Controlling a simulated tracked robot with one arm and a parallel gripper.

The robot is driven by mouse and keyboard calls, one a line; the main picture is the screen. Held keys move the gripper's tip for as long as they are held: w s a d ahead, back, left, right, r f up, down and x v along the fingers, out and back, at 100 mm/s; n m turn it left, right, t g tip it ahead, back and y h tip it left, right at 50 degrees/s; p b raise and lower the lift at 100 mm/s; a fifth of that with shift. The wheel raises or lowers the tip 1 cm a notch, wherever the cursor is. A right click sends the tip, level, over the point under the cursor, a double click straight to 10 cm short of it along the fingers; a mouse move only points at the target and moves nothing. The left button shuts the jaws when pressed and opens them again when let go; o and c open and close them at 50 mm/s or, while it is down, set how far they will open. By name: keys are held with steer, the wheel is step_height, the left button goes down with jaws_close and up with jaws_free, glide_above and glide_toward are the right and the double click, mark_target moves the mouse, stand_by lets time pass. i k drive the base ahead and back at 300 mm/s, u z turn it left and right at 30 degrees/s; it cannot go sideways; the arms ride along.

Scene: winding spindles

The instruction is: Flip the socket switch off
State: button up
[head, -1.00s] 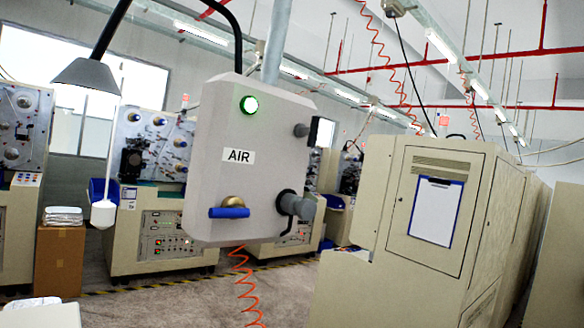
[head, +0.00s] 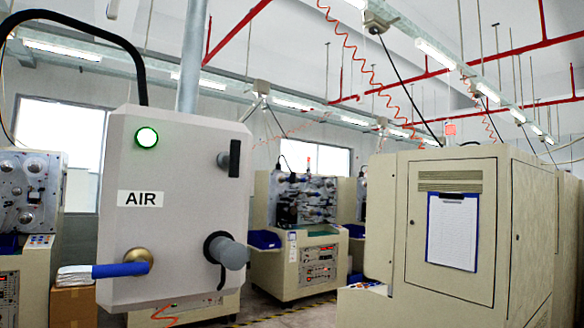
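A pale grey box (head: 178,215) labelled AIR hangs at the left of the head view, close to me. On its right side, near the top, is a dark switch-like fitting (head: 234,158) with a small grey knob. Below it a grey cylindrical socket fitting (head: 233,254) with a dark collar sticks out to the right. I cannot tell for sure which part is the socket switch, nor its setting. A green lamp (head: 146,137) on the box is lit. My gripper is not in view.
A brass valve with a blue lever (head: 120,269) sticks out at the box's lower left. A beige cabinet (head: 400,220) with a clipboard (head: 453,231) fills the right. Winding machines (head: 295,240) stand behind. A black hose and grey pipe (head: 193,60) run up from the box.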

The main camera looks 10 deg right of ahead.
mark_target(231, 159)
steer(key=k, duration=1.35)
steer(key=z, duration=0.45)
steer(key=i, duration=1.95)
steer(key=u, duration=0.65)
